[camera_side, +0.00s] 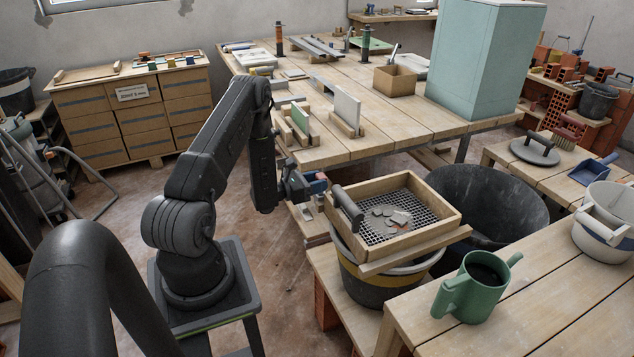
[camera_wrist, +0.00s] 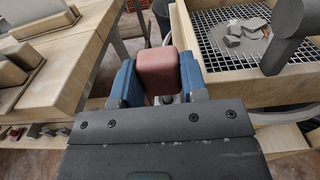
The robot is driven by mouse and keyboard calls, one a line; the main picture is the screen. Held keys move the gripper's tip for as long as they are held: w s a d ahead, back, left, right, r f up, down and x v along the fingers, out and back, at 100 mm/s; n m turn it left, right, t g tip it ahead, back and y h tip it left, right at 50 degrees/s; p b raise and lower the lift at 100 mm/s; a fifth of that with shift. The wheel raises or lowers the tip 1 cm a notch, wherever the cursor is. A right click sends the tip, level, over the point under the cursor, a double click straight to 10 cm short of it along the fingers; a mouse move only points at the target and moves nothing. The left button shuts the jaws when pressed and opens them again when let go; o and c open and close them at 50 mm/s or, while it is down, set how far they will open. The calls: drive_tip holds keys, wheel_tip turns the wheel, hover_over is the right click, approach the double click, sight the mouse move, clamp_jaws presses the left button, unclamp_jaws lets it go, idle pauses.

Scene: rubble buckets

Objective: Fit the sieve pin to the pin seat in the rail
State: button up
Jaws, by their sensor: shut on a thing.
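My gripper (camera_side: 316,184) is beside the left edge of the sieve (camera_side: 452,205), a square wooden frame with a wire mesh. In the wrist view my gripper (camera_wrist: 160,80) has its blue jaws shut on a rounded, pinkish-red block (camera_wrist: 159,70), which I take to be the head of the sieve pin. Its lower part is hidden. A wooden rail (camera_side: 415,252) runs under the sieve's front side, across the bucket top. I cannot make out the pin seat. In the wrist view the sieve (camera_wrist: 186,40) is to the right of the jaws.
A dark cylindrical handle (camera_side: 347,207) stands up at the sieve's left side. Grey rubble pieces (camera_side: 388,215) lie on the mesh. A bucket (camera_side: 375,290) is under the sieve, with a large black tub (camera_side: 490,200) behind and a green watering can (camera_side: 475,290) at the front right.

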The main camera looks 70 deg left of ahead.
drive_tip(key=shift+f, duration=0.25)
drive_tip(key=shift+f, duration=0.85)
drive_tip(key=o, duration=0.9)
drive_tip(key=shift+o, duration=0.7)
drive_tip(key=shift+d, duration=0.15)
